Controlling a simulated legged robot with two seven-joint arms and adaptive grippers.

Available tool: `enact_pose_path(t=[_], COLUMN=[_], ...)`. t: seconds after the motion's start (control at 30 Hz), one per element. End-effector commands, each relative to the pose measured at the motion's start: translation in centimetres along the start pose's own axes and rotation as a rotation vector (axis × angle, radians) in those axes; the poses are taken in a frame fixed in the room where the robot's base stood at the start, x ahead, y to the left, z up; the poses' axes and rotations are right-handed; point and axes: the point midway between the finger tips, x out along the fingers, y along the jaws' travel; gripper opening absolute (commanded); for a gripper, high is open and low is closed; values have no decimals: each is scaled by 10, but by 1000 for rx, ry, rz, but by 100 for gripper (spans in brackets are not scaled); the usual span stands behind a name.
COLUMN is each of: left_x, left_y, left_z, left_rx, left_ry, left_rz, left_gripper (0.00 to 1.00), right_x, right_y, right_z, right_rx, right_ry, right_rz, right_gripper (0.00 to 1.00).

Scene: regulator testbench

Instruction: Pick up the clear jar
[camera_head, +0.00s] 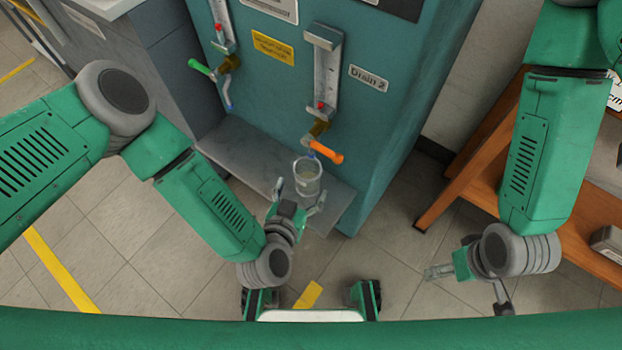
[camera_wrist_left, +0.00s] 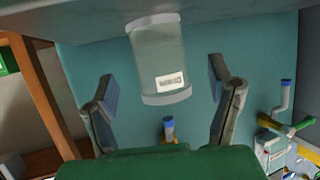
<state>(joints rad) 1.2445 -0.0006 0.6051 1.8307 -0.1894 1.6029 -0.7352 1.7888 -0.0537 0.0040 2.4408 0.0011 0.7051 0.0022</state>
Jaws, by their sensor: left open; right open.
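The clear jar (camera_head: 308,178) stands on the grey shelf of the teal test bench, below the orange-handled drain valve. It looks partly filled and carries a small white label, which shows in the left wrist view on the jar (camera_wrist_left: 160,62). My left gripper (camera_head: 297,196) is open at the jar, with its fingers on either side. In the left wrist view, the jar lies just beyond and between the open fingers (camera_wrist_left: 165,95), with gaps on both sides. My right gripper (camera_head: 462,281) is open and empty, low at the right, away from the bench.
The grey shelf (camera_head: 250,158) juts from the teal bench (camera_head: 385,120). An orange valve handle (camera_head: 325,152) and blue spout hang close above the jar. A green-handled valve (camera_head: 203,69) is further left. An orange-brown table (camera_head: 475,185) stands at the right. Tiled floor lies between.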

Motion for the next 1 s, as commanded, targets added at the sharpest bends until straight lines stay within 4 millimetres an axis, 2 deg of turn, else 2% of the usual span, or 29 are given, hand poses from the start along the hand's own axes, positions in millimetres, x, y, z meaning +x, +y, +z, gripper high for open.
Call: enact_pose_path(t=[0.27,0.4,0.67,0.77,0.83,1.0], left_x=[38,52,53,53,53,54], left_y=[6,8,5,4,4,6], left_z=[2,0,-1,-1,-1,-1], left_rx=[6,11,4,2,3,7], left_ry=[-1,-3,-1,-1,-1,-3], left_rz=[-5,-5,-2,-1,-1,-3], left_gripper=[75,75,75,43,19,19], right_x=[23,28,27,27,27,27], right_y=[-1,-1,0,-1,-1,-1], right_z=[1,1,1,1,1,1], right_rx=[-2,-1,-1,-1,-1,-2], right_ry=[1,0,0,1,1,1], right_rz=[-1,-1,0,-1,-1,-1], right_gripper=[73,73,73,73,73,73])
